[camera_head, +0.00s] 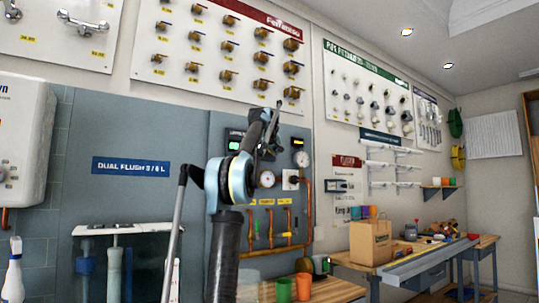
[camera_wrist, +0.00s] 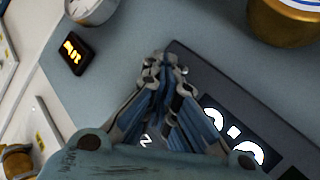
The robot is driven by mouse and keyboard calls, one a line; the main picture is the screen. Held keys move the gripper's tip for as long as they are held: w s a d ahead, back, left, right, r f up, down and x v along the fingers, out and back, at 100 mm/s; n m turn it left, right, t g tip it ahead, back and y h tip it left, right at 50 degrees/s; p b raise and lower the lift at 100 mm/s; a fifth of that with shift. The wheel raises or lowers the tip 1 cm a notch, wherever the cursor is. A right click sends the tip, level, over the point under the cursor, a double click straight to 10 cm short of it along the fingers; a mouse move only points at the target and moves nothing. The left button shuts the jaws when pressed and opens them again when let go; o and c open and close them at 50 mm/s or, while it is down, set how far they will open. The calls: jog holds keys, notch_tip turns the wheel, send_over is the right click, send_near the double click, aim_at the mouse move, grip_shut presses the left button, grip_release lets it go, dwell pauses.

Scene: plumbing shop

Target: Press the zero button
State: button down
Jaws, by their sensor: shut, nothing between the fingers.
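My gripper (camera_head: 272,118) is raised in front of the grey-blue wall panel in the head view. In the wrist view its fingers (camera_wrist: 165,65) are shut together with nothing between them. Their tips lie over the edge of a dark device (camera_wrist: 215,75) with lit white digits (camera_wrist: 232,143). A small white mark like a Z (camera_wrist: 145,141) shows between the finger links. No button can be made out clearly; the fingers cover part of the device. I cannot tell whether the tips touch it. In the head view, a device with a green display (camera_head: 234,146) is partly behind my arm.
A small black tag with orange letters (camera_wrist: 72,53), a round gauge (camera_wrist: 92,8) and a brass fitting (camera_wrist: 280,22) surround the fingers. In the head view, a gauge (camera_head: 301,158) and copper pipes (camera_head: 309,212) are on the panel. A workbench (camera_head: 415,262) stands at right.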

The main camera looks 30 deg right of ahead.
jog(key=shift+s, duration=0.3)
jog(key=shift+s, duration=0.15)
jog(key=s, duration=0.5)
jog(key=shift+s+d, duration=0.3)
jog(key=shift+s, duration=0.05)
dwell(0.9)
